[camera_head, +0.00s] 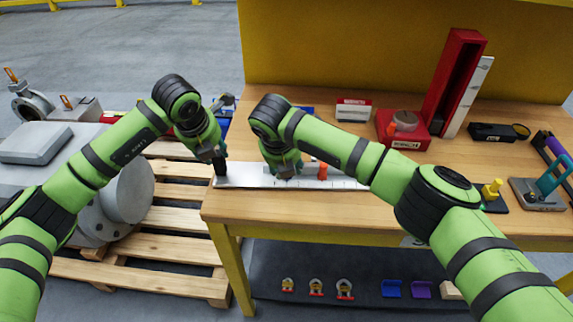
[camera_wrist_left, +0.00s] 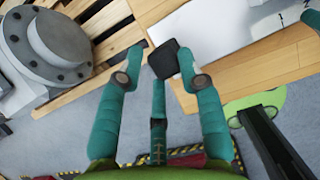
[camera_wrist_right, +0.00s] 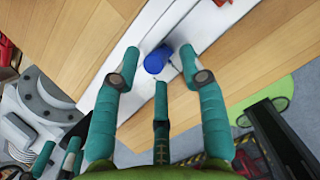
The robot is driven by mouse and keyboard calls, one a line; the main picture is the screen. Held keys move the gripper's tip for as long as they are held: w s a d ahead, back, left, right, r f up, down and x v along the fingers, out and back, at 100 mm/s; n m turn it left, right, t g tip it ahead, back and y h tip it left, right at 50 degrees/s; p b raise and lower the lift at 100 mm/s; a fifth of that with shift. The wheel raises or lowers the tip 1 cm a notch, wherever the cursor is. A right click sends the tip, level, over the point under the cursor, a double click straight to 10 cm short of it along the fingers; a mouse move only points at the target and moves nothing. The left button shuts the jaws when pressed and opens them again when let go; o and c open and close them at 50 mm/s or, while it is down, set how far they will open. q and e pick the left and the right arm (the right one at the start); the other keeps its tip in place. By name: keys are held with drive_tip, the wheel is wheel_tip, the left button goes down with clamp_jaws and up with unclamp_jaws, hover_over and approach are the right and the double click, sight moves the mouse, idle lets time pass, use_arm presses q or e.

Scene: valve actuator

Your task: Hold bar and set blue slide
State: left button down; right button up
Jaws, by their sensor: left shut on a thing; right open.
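The pale bar (camera_head: 240,176) lies along the front of the wooden table. Its black end grip (camera_wrist_left: 163,58) is at the left end, and my left gripper (camera_head: 219,160) is shut on it. The bar's white surface also shows in the left wrist view (camera_wrist_left: 210,30). The blue slide (camera_wrist_right: 156,61) sits on the bar in the right wrist view. My right gripper (camera_wrist_right: 160,58) is open, with one finger on each side of the slide; contact is not clear. In the head view my right gripper (camera_head: 284,170) hides the blue slide. An orange slide (camera_head: 322,171) stands farther right along the bar.
A red box (camera_head: 455,85) stands at the back right near a red base (camera_head: 403,130). A teal clamp (camera_head: 550,180) and a yellow-topped part (camera_head: 492,190) are at the right. A pallet (camera_head: 170,230) and grey machine (camera_head: 120,195) stand left of the table.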

use_arm(q)
drive_tip(key=shift+d, duration=0.1)
use_arm(e)
drive_tip(key=v, duration=1.1)
drive_tip(key=shift+s+r, duration=0.25)
drive_tip(key=shift+r, duration=0.1)
use_arm(q)
drive_tip(key=c, duration=0.7)
unclamp_jaws()
drive_tip(key=shift+s, duration=0.1)
drive_tip(key=shift+r, duration=0.1)
